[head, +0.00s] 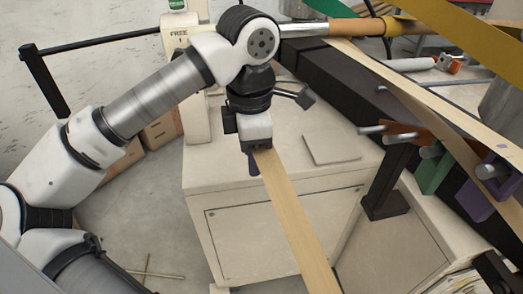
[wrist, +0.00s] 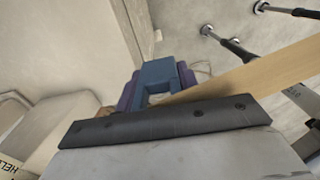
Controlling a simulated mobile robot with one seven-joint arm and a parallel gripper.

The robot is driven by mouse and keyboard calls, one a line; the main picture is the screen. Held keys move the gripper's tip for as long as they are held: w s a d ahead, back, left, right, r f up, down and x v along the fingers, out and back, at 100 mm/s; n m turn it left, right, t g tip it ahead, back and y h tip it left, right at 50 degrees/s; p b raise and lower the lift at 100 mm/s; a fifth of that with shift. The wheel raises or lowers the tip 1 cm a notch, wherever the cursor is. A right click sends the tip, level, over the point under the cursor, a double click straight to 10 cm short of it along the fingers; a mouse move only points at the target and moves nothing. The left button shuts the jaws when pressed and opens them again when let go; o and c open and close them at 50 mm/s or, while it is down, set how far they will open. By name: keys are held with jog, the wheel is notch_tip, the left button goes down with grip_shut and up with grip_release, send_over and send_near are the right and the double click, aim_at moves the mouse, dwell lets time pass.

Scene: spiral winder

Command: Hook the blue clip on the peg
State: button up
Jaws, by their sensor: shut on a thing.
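My gripper (head: 256,150) points down above the pale cabinet, at the front side of its top. It is shut on the blue clip (wrist: 158,75), which shows in the wrist view just beyond the dark gripper edge, with purple parts at both sides. In the head view only a small dark blue piece (head: 254,166) shows below the gripper. A pale wooden strip passes by the gripper and the clip; I cannot tell whether it touches them. The metal pegs (head: 403,138) stick out to the left at the right side, well apart from the gripper.
An orange clip (head: 394,128), a green clip (head: 434,174) and a purple clip (head: 474,203) are by the pegs. A black stand (head: 384,200) rises near them. The pale strip (head: 292,215) slants down right. A flat plate (head: 332,150) lies on the cabinet top (head: 215,165).

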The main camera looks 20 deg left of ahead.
jog(key=shift+s+a, duration=0.45)
jog(key=shift+a, duration=0.2)
jog(key=shift+s+a, duration=0.45)
jog(key=shift+a, duration=0.15)
jog(key=shift+s, duration=0.1)
dwell(0.4)
